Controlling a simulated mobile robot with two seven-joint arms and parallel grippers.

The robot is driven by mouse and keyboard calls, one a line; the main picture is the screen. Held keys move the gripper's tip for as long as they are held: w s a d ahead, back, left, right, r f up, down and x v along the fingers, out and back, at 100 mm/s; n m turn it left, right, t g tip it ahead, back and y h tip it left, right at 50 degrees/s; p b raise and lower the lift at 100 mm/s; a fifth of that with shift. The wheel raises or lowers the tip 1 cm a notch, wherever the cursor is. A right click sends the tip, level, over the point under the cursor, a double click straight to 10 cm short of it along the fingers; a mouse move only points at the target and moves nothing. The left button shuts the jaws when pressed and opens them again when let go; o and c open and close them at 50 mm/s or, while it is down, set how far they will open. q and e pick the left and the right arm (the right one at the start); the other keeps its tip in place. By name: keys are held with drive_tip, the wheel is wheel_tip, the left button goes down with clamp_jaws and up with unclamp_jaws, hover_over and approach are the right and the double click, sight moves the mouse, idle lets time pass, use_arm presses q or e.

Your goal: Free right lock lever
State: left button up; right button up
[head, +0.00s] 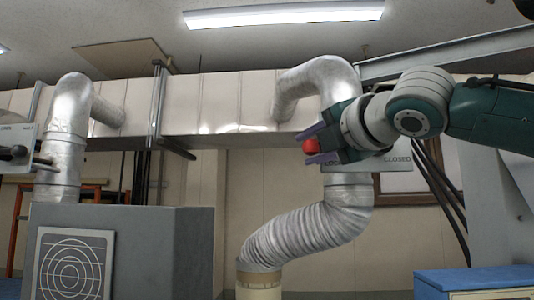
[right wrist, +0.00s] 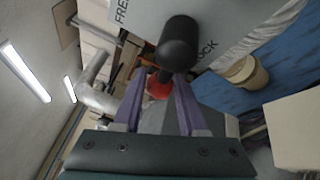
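My right gripper (head: 313,145) is up in front of the right-hand duct, its purple fingers apart. A red round part (head: 311,146) shows between the fingers; in the right wrist view the red part (right wrist: 158,88) nearly fills the gap. I cannot tell whether the fingers press on it. In that view a black lever knob (right wrist: 180,42) stands just beyond the fingertips, in front of a plate (right wrist: 222,22) marked FREE and LOCK. In the head view the plate (head: 398,162) is largely hidden behind my gripper; LOCK and CLOSED show. My left gripper is not in view.
A silver pipe (head: 325,82) rises behind my gripper, with a flexible hose (head: 300,235) below. At the far left are another pipe (head: 68,130) and a black lever (head: 14,153) on a plate. A grey box (head: 160,250) and a blue-topped cabinet (head: 470,282) stand lower down.

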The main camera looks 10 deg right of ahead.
sight(319, 116)
clamp_jaws()
drive_tip(key=shift+m+b, duration=0.4)
drive_tip(key=shift+b, duration=0.4)
drive_tip(key=r+m+t+b, duration=0.1)
drive_tip(key=m+b, duration=0.2)
drive_tip(key=r+m+t+h+b, duration=0.1)
drive_tip(key=m+b, duration=0.2)
drive_tip(key=b, duration=0.1)
drive_tip(key=r+m+t+h+b, duration=0.1)
drive_tip(key=m+t+b, duration=0.1)
drive_tip(key=m+b, duration=0.1)
drive_tip(key=shift+d+m, duration=0.3)
drive_tip(key=shift+d, duration=0.1)
drive_tip(key=m+h+b, duration=0.1)
drive_tip(key=r+m+h+b, duration=0.1)
drive_tip(key=m, duration=0.1)
drive_tip(key=d+m+t+h+b, duration=0.1)
drive_tip(key=m, duration=0.1)
drive_tip(key=shift+s+r, duration=0.2)
drive_tip(key=shift+r, duration=0.05)
drive_tip(key=shift+s+d+r+m+h+b, duration=0.1)
drive_tip(key=shift+r+m+h+b, duration=0.1)
drive_tip(key=shift+m, duration=0.2)
drive_tip(key=shift+d+r+m+h+b, duration=0.1)
drive_tip(key=shift+m+h+b, duration=0.1)
drive_tip(key=shift+m, duration=0.2)
drive_tip(key=shift+d, duration=0.1)
